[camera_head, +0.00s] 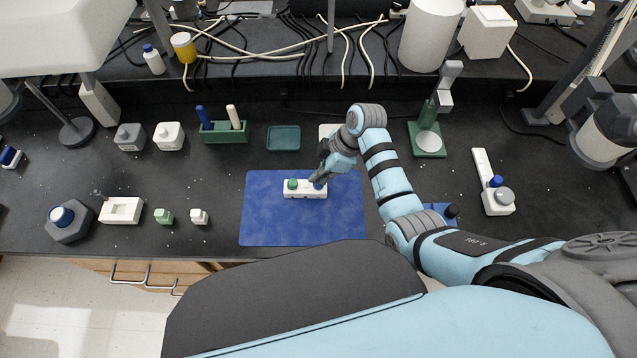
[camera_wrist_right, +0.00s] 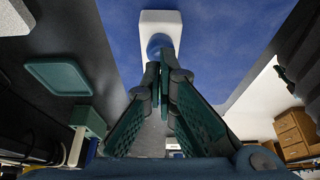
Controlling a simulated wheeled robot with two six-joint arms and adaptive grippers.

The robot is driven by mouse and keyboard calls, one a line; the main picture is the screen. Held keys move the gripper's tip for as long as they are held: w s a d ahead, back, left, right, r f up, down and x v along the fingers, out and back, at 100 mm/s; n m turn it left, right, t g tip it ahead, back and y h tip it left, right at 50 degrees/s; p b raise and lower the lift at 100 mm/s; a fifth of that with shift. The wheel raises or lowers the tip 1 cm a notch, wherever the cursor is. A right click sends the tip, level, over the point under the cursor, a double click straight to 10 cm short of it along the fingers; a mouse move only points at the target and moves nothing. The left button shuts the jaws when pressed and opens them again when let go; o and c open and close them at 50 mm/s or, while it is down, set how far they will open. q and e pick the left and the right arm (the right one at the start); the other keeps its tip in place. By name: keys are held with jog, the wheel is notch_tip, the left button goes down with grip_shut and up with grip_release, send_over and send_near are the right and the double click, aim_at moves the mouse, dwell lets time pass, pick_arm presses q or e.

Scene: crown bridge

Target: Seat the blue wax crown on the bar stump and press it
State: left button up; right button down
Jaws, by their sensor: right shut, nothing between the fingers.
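A white bar (camera_head: 305,195) lies on the blue mat, with a green crown (camera_head: 292,184) on its left end. The blue crown (camera_head: 318,185) is at the bar's right end, partly hidden by my right gripper (camera_head: 322,175). In the right wrist view, the blue crown (camera_wrist_right: 157,42) shows at the end of the white bar (camera_wrist_right: 160,20), just beyond my fingertips (camera_wrist_right: 160,72). My right gripper is shut with nothing between its fingers, its tips at the crown; whether they touch it I cannot tell. The stump under the crown is hidden. My left gripper is not in view.
The blue mat (camera_head: 265,225) is otherwise clear. Behind it stand a green holder (camera_head: 225,133) with two sticks and a green tray (camera_head: 284,138). A green-based press stand (camera_head: 428,140) is at the back right. Small blocks (camera_head: 164,215) lie left of the mat.

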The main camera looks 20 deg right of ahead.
jog(key=shift+f, duration=0.3)
dwell(1.6)
notch_tip(320, 180, up, 6)
jog(key=p, duration=0.7)
jog(key=shift+r+p, duration=0.1)
jog(key=shift+p, duration=0.3)
